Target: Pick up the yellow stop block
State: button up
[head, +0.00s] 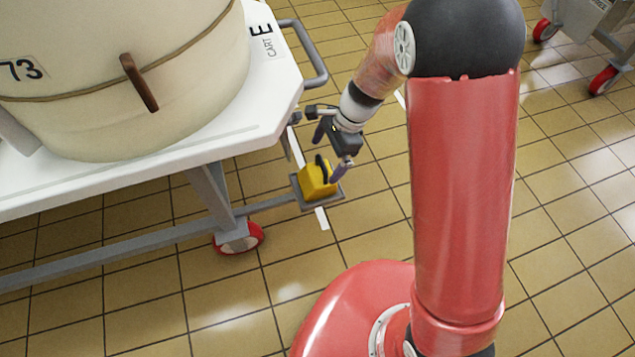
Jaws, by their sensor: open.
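The yellow stop block (313,181) sits on a small grey tray-like shelf (327,200) that juts out from the lower frame of the cart. My gripper (329,169) is open at the block, pointing down at it from the upper right. One dark finger shows at the block's upper side and one purple-grey finger shows at its right side. I cannot tell whether the fingers touch the block. The gripper hides part of the block's right side.
The white cart (160,160) with a large cream vat (150,90) stands at the left. Its grey handle (312,55) and red wheel (240,238) are close to the shelf. Another cart (585,25) stands at the upper right.

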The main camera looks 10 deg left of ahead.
aim_at(317, 174)
jog(key=x, duration=0.3)
jog(key=b+x, duration=0.1)
jog(key=x, duration=0.1)
jog(key=b+x, duration=0.1)
jog(key=x, duration=0.2)
jog(key=shift+w+d+f, duration=0.25)
jog(key=shift+w+f, duration=0.05)
jog(key=shift+f, duration=0.2)
jog(key=shift+r, duration=0.1)
jog(key=c, duration=1.4)
